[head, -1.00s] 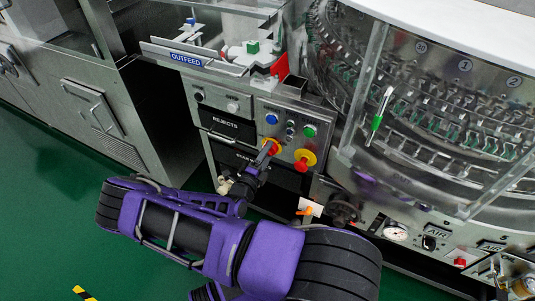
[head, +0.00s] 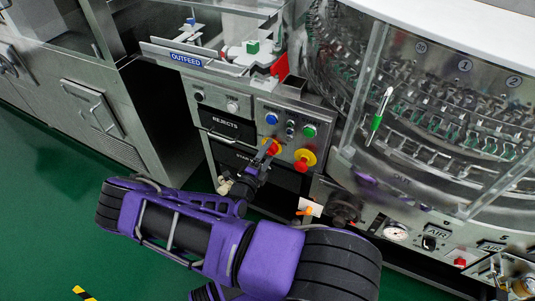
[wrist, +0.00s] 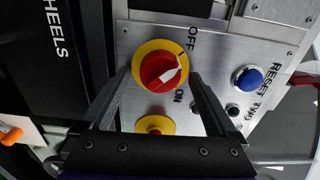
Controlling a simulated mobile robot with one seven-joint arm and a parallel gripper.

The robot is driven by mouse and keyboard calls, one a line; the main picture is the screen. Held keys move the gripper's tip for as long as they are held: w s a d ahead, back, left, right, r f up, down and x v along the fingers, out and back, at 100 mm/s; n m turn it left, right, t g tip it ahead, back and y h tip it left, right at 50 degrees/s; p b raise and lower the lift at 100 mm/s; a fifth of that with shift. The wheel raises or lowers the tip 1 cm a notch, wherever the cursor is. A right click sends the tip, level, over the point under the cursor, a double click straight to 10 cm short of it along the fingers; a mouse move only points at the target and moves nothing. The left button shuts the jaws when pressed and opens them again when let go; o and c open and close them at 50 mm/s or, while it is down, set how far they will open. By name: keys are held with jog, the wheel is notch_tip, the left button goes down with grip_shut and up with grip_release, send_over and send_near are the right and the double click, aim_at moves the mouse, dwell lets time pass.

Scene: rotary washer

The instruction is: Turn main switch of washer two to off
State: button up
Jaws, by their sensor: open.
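The main switch (wrist: 164,70) is a red knob with a white pointer mark on a round yellow plate. OFF is printed at its upper right and ON below right in the wrist view. The white mark lies on the knob's right part, between the two labels. The switch also shows in the head view (head: 273,147), partly covered by my gripper (head: 267,156). In the wrist view my gripper (wrist: 160,76) is open, with one finger at each side of the yellow plate. I cannot tell whether either finger touches the knob.
A second red button on a yellow plate (wrist: 155,125) sits beside the switch, between my fingers in the wrist view. A blue reset button (wrist: 247,77) and a green button (head: 309,131) are on the same panel. The clear washer guard (head: 365,90) stands to the right.

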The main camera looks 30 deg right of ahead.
jog(key=shift+a, duration=0.1)
jog(key=v, duration=1.7)
jog(key=shift+s+a, duration=0.1)
